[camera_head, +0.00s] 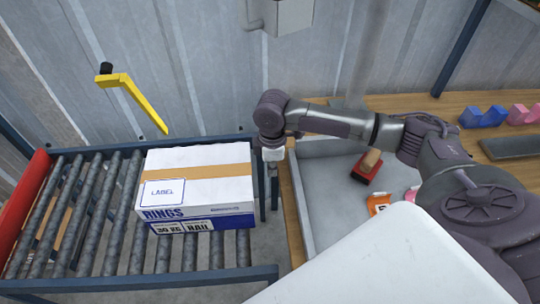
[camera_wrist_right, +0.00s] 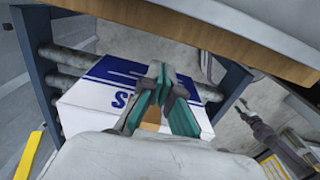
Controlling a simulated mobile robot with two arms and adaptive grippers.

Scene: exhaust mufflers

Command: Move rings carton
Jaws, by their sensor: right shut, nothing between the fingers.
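The rings carton (camera_head: 195,188) is a white and blue box with brown tape along its top, a label and the word RINGS on it. It sits on the roller conveyor (camera_head: 108,215) near its right end. My right gripper (camera_head: 273,188) points down close beside the carton's right side, and it appears not to hold it. In the right wrist view my right gripper (camera_wrist_right: 163,85) is shut and empty, its green-padded fingers in front of the carton (camera_wrist_right: 88,105), covering part of its lettering. My left gripper is not in view.
A wooden table (camera_head: 289,220) with a grey tray (camera_head: 325,205) stands right of the conveyor; a red-and-wood stamp-like thing (camera_head: 367,168) lies in the tray. A yellow bar (camera_head: 142,100) rises behind the conveyor. Rollers left of the carton are bare.

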